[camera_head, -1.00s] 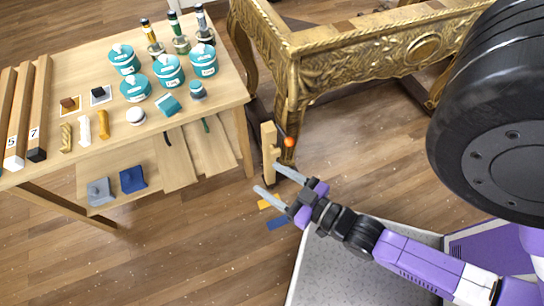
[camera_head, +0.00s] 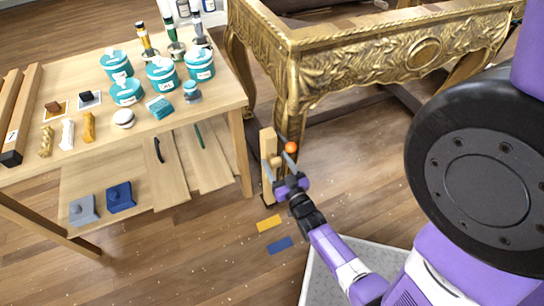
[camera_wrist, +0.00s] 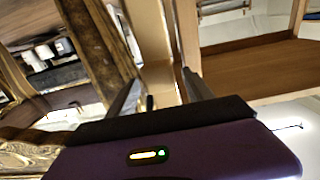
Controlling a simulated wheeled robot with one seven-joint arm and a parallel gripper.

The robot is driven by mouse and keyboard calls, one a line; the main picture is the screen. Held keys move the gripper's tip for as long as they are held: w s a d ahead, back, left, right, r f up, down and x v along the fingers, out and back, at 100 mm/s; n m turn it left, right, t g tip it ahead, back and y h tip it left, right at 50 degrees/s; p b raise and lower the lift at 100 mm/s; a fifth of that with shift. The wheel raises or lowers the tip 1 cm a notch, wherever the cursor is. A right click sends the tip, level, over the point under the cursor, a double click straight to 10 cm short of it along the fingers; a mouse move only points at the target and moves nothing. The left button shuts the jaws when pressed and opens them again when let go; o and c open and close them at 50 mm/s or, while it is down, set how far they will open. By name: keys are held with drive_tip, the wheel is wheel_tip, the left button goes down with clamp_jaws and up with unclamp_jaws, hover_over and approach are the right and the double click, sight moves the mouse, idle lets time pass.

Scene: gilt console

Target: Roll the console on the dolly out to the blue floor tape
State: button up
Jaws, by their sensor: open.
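The gilt carved console (camera_head: 370,75) stands at the back right, beside the workbench. Dark bars of what looks like the dolly (camera_head: 405,97) show low behind its front legs; most of it is hidden. A pale wooden upright (camera_head: 268,143) stands by the console's near front leg, with an orange ball (camera_head: 291,147) close to it. My gripper (camera_head: 277,164) is open at this upright. In the wrist view, the upright (camera_wrist: 152,35) appears between the two fingers (camera_wrist: 160,92); contact cannot be told. The blue floor tape (camera_head: 280,245) lies on the floor in front of my gripper, nearer me.
A yellow tape strip (camera_head: 268,224) lies just beyond the blue one. The workbench (camera_head: 215,108) at left carries teal tins, bottles and small pieces, with a lower shelf. Bare wood floor (camera_head: 350,190) lies before the console.

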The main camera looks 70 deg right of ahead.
drive_tip(key=shift+x, duration=1.85)
clamp_jaws()
